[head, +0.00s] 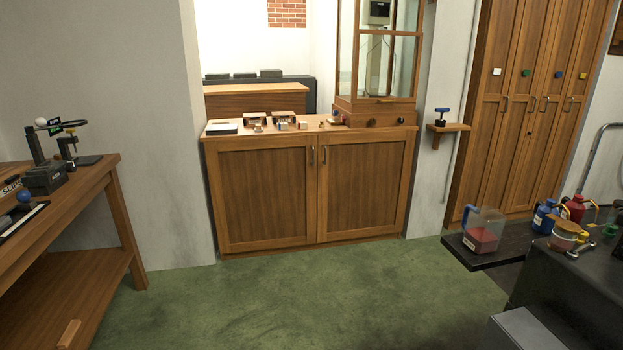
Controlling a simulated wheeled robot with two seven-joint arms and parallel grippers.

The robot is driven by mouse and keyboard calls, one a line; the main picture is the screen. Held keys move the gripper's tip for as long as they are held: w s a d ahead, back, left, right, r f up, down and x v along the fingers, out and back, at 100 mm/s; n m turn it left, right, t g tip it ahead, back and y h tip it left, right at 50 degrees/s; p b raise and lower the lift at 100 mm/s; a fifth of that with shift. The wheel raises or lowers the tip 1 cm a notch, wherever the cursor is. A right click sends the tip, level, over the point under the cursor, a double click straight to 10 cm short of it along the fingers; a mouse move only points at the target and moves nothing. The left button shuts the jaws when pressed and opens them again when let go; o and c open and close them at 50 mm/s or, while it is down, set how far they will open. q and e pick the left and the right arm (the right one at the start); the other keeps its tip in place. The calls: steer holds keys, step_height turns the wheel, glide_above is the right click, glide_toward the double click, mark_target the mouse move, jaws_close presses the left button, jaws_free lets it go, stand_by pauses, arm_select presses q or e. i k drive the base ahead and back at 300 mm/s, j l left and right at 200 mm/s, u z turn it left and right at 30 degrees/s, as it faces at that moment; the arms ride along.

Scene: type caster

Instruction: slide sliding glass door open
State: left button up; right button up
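A wooden-framed glass enclosure (389,67) stands on the right end of the wooden cabinet (268,195) across the room. Its panes are clear, and a grey device (379,12) shows through or behind the glass. The top of the enclosure is cut off by the picture edge. I cannot tell which pane is the sliding glass door, or whether it is open or shut. Neither of my grippers is in view.
Green floor (290,300) is clear before the cabinet. A wooden workbench (75,205) stands at left. A dark surface with a clear jug (483,230) and blue and red containers is at right. Tall wooden lockers (530,110) line the back right. Small items lie on the cabinet top.

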mark_target(411, 99)
steer(key=i+l+z, duration=0.2)
steer(key=i, duration=1.25)
steer(key=i+j+z, duration=0.25)
steer(key=i, duration=1.15)
